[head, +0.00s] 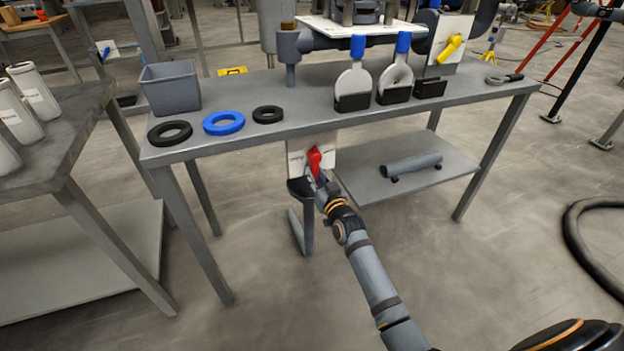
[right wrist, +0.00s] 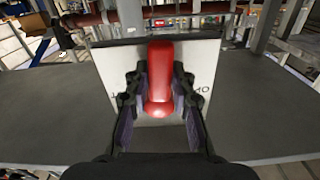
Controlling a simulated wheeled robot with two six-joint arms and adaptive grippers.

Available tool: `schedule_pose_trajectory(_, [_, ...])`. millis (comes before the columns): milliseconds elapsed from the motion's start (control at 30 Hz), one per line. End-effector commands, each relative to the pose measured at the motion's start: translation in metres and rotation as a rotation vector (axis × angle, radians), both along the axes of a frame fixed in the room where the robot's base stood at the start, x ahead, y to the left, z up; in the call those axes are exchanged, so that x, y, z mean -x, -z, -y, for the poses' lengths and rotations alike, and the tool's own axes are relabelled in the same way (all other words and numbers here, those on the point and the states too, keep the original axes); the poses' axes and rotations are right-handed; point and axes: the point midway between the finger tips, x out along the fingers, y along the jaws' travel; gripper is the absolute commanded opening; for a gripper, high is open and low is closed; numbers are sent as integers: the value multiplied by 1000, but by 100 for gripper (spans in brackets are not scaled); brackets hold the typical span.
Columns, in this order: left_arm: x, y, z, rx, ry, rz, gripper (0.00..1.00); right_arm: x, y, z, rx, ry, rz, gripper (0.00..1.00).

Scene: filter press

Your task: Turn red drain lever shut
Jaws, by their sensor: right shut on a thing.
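The red drain lever (head: 314,159) stands in front of a white plate (head: 297,160) below the front edge of the workbench. In the right wrist view the lever (right wrist: 160,75) is upright in the picture, between the two fingers. My right gripper (head: 317,175) is shut on the lever; it also shows in the right wrist view (right wrist: 159,90), with a dark finger on each side of the red handle. The plate (right wrist: 205,75) behind carries dark lettering, partly hidden by the fingers. My left gripper is not in view.
The bench (head: 330,117) holds a grey bin (head: 170,88), black and blue rings, and two blue-handled round plates in black holders. A lower shelf (head: 440,175) with a grey pipe (head: 411,165) lies right of the lever. Open floor lies in front.

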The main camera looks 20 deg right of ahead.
Motion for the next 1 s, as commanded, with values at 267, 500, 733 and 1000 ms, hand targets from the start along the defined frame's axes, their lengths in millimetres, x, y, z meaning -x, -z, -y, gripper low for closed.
schedule_pose_trajectory(267, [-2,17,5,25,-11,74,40,0,3,13,265,0,7,0])
schedule_pose_trajectory(500, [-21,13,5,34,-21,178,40,0,0,23,489,0,14,0])
schedule_pose_trajectory(733, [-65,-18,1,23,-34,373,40,-1,-5,31,676,0,20,0])
schedule_pose_trajectory(1000, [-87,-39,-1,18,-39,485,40,-1,-10,36,826,-1,24,0])
